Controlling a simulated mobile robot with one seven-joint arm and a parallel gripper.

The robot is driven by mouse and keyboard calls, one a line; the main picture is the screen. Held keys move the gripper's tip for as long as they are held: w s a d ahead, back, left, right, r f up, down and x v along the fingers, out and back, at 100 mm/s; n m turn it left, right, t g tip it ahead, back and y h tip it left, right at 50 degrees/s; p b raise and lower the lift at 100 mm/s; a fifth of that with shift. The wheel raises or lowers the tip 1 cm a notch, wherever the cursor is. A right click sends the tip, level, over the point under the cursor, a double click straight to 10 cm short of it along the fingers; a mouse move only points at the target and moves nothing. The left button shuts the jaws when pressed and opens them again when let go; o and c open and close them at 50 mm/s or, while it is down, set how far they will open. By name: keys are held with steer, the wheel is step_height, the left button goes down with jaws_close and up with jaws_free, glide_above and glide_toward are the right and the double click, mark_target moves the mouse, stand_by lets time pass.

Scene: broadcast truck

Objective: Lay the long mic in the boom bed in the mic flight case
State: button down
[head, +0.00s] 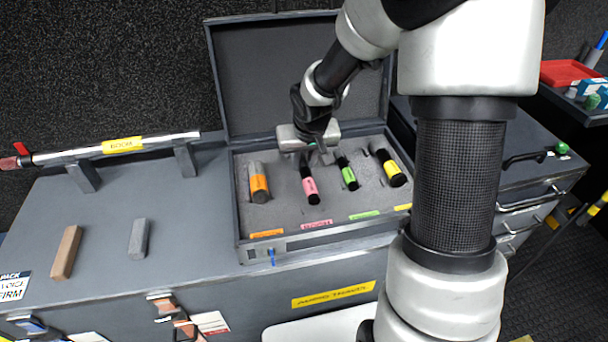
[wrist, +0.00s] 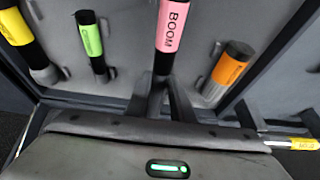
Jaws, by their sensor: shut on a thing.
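The long mic (head: 311,187) is black with a pink band. In the wrist view the pink band (wrist: 173,25) reads BOOM. My gripper (head: 314,157) is shut on its black rear end, and the fingers (wrist: 165,100) close around it in the wrist view. The mic points toward the front of the open mic flight case (head: 290,243), in line with a pink label (head: 317,225) on the front edge. I cannot tell whether it touches the foam. The boom bed under it is hidden by the mic and my gripper.
In the case, an orange-banded mic (head: 259,184) lies left, and green-banded (head: 348,175) and yellow-banded (head: 391,168) mics lie right. The raised lid (head: 270,80) stands behind. A pole (head: 165,139) rests on brackets at left. Brown (head: 67,252) and grey (head: 138,238) blocks lie on the worktop.

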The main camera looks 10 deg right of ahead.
mark_target(304, 167)
steer(key=shift+f+b, duration=0.55)
steer(key=shift+f, duration=1.3)
steer(key=shift+f, duration=0.25)
steer(key=c, duration=1.5)
jaws_free()
steer(key=shift+c, duration=0.2)
steer(key=shift+r, duration=0.1)
steer(key=shift+r, duration=0.2)
steer(key=p+v, duration=0.4)
steer(key=v, duration=0.8)
steer(key=shift+f, duration=0.1)
